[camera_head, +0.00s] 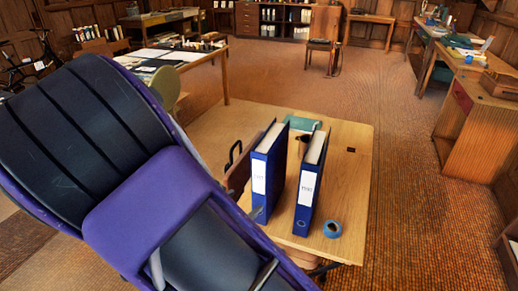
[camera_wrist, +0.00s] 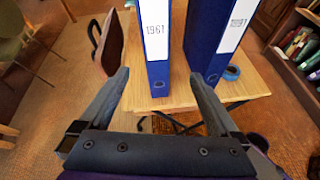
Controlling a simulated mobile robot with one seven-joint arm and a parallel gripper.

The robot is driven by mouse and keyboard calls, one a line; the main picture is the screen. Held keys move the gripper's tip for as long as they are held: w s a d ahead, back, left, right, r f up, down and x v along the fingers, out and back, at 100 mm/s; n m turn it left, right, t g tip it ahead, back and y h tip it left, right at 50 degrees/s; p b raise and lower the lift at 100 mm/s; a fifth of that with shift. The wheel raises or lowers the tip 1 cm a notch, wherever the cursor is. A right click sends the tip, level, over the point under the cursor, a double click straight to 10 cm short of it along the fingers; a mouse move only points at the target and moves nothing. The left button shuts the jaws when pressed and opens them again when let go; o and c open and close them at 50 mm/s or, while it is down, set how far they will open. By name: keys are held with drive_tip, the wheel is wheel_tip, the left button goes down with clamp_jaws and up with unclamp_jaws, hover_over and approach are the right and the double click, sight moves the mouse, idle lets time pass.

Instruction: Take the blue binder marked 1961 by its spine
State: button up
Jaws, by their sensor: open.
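The blue binder marked 1961 (camera_wrist: 158,71) stands upright on the wooden table, its spine with a white label facing me. In the head view it is the left of two blue binders (camera_head: 262,203). My gripper (camera_wrist: 159,75) is open and empty, its fingers to the left and right of the lower spine in the wrist view. The fingertips are nearer to me than the spine; I cannot tell the exact gap. In the head view my arm hides most of the gripper.
A second blue binder (camera_head: 305,213) stands to the right, a gap between them; its label (camera_wrist: 238,24) is hard to read. Blue tape (camera_head: 333,229) lies right of it. A brown case (camera_wrist: 108,48) is at the left. A teal object (camera_head: 302,123) lies behind. The table's right side (camera_head: 352,175) is mostly clear.

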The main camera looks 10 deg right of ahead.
sight(258, 197)
drive_tip(key=w+d+f+n, duration=0.1)
drive_tip(key=w+f, duration=0.1)
drive_tip(key=w+d+f+b, duration=0.1)
drive_tip(key=w+d+f, duration=0.1)
drive_tip(key=w, duration=0.1)
drive_tip(key=w+d+f+n+t+y, duration=0.1)
drive_tip(key=w+d+f, duration=0.1)
drive_tip(key=f, duration=0.1)
drive_tip(key=shift+w+d+f+n+b, duration=0.1)
drive_tip(key=shift+w+d+n+b, duration=0.1)
drive_tip(key=shift+w+n+b, duration=0.15)
drive_tip(key=shift+r+b+x, duration=0.15)
drive_tip(key=shift+b+x, duration=0.1)
drive_tip(key=shift+x, duration=1.2)
drive_tip(key=shift+r+b+x, duration=0.15)
drive_tip(key=shift+b+x, duration=0.05)
drive_tip(key=shift+x, duration=1.25)
drive_tip(key=shift+d, duration=0.15)
clamp_jaws()
drive_tip(key=shift+w+r, duration=0.1)
